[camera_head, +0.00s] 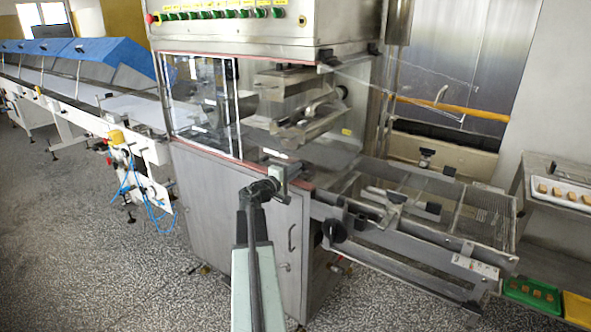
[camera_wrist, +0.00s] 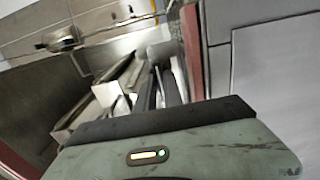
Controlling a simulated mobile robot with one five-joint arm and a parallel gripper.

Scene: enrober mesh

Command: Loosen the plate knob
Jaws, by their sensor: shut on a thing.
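My gripper (camera_head: 279,181) is at the end of my arm, at the red-trimmed front edge of the steel enrober, just right of the glass window. In the wrist view its dark fingers (camera_wrist: 163,88) reach away from the camera and are close together. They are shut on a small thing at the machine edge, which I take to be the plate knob. The knob is almost wholly hidden by the fingers and I cannot make out its shape or whether it has turned.
The mesh conveyor frame (camera_head: 480,222) sticks out to the right of my gripper. A black round handwheel (camera_head: 334,231) hangs below its near rail. The cabinet door (camera_head: 240,215) lies below the window. A green tray (camera_head: 532,293) stands at the lower right.

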